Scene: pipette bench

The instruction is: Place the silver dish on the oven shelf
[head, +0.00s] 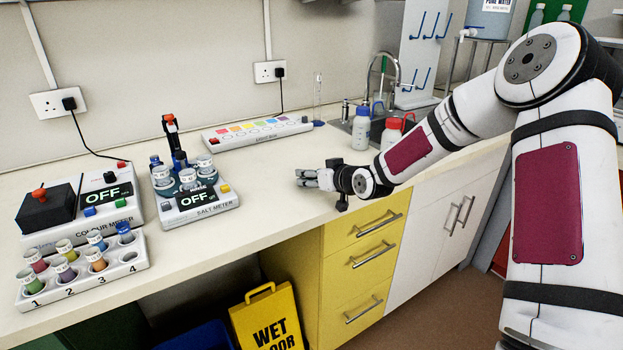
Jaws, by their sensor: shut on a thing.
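My gripper (308,179) is low over the front part of the bench top, just above the yellow drawers. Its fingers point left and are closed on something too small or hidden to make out. I cannot make out a silver dish anywhere in the head view. No oven or oven shelf is in view.
The salt meter (210,205) and the colour meter (105,205) stand left of my gripper. A vial rack (125,262) is at the front left. A long white strip with coloured squares (257,132) lies behind. Wash bottles (361,130) stand by the sink. Bench around my gripper is clear.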

